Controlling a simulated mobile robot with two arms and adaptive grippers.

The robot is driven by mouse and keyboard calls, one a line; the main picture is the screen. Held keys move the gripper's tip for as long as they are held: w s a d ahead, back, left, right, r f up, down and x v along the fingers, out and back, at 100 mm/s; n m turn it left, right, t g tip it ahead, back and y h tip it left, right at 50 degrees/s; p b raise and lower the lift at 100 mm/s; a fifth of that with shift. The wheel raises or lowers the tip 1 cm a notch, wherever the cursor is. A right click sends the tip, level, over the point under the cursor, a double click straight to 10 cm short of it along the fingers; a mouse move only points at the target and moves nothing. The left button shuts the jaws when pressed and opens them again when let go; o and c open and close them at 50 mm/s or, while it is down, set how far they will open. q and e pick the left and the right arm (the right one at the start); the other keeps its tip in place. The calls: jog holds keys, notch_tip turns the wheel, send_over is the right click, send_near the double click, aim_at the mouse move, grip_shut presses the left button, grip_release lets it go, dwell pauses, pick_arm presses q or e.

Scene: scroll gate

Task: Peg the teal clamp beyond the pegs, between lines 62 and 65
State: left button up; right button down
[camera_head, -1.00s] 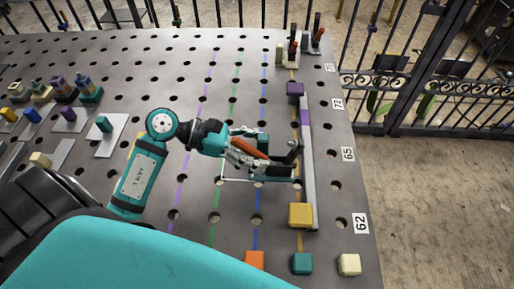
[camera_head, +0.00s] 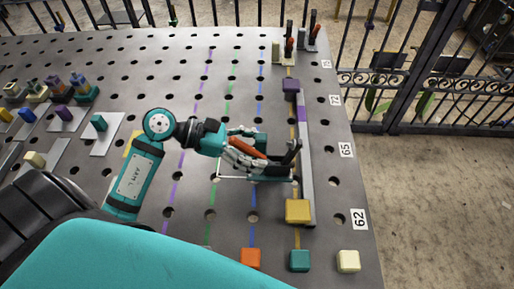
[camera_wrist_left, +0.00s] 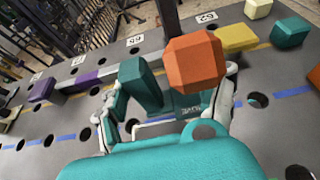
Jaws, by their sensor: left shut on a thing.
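My left gripper (camera_head: 238,150) is shut on the teal clamp (camera_head: 268,171), which has an orange handle and a dark upright arm. The clamp is over the board between the 62 (camera_head: 358,219) and 65 (camera_head: 345,150) labels, just left of a grey bar. I cannot tell whether its base touches the board. A yellow peg block (camera_head: 298,211) and a purple peg block (camera_head: 291,85) stand at the near and far ends of the bar. In the left wrist view the clamp's teal upright (camera_wrist_left: 140,85) and orange handle end (camera_wrist_left: 195,62) stand between the fingers. My right gripper is not in view.
Orange (camera_head: 250,259), teal (camera_head: 300,260) and cream (camera_head: 348,261) blocks sit along the near edge. More clamps (camera_head: 282,45) stand at the far right. Several coloured blocks lie on the left. A metal gate (camera_head: 430,80) stands beyond the board.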

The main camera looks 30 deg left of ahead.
pick_arm(q)
jog(key=shift+d+f+b, duration=0.25)
jog(key=shift+f+b, duration=0.1)
jog(key=o, duration=1.8)
jog(key=shift+o, duration=0.2)
jog(key=shift+s+f, duration=0.1)
jog(key=shift+f, duration=0.05)
jog(key=v, duration=0.8)
jog(key=shift+r, duration=0.3)
